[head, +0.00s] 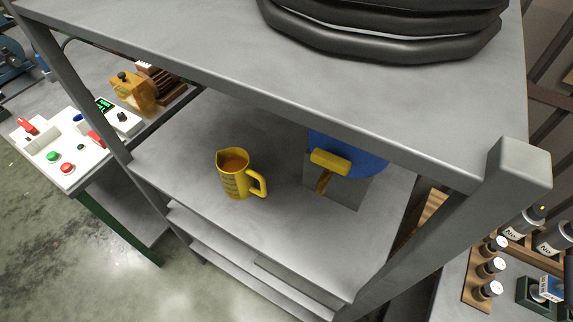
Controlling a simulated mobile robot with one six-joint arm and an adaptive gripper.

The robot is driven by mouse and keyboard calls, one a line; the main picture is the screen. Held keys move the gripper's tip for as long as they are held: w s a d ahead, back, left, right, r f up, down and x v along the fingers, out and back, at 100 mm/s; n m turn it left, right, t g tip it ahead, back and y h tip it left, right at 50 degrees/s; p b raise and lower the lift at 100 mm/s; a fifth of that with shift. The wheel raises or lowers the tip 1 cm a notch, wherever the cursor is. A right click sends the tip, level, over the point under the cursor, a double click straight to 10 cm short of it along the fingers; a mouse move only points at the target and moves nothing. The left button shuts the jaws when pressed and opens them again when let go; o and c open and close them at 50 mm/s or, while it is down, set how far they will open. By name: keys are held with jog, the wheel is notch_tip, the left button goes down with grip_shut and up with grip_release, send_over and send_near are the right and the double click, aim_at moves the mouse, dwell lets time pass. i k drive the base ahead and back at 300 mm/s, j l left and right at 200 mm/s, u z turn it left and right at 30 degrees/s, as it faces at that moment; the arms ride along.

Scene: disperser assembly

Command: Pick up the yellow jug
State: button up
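The yellow jug (234,180) stands upright on the middle shelf (190,150) of a grey metal rack, near the shelf's front edge. Its handle points to the right, and dark measuring marks show on its side. Its inside looks orange-brown; I cannot tell whether it holds anything. My gripper is not in view, and nothing touches the jug.
A grey and blue object with a yellow handle (330,161) stands right of the jug. The rack's top shelf (200,40) holds black rings (390,32) and overhangs the jug's shelf. A corner post (470,205) stands at right. A control panel (65,150) is at left.

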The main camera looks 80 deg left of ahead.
aim_at(234, 166)
jog(key=u, duration=3.25)
jog(key=z, duration=0.5)
jog(key=k+l+z, duration=0.1)
jog(key=z, duration=0.9)
jog(key=l+z, duration=0.1)
jog(key=z, duration=0.9)
jog(key=l+z, duration=0.15)
jog(key=z, duration=0.35)
jog(key=u, duration=3.1)
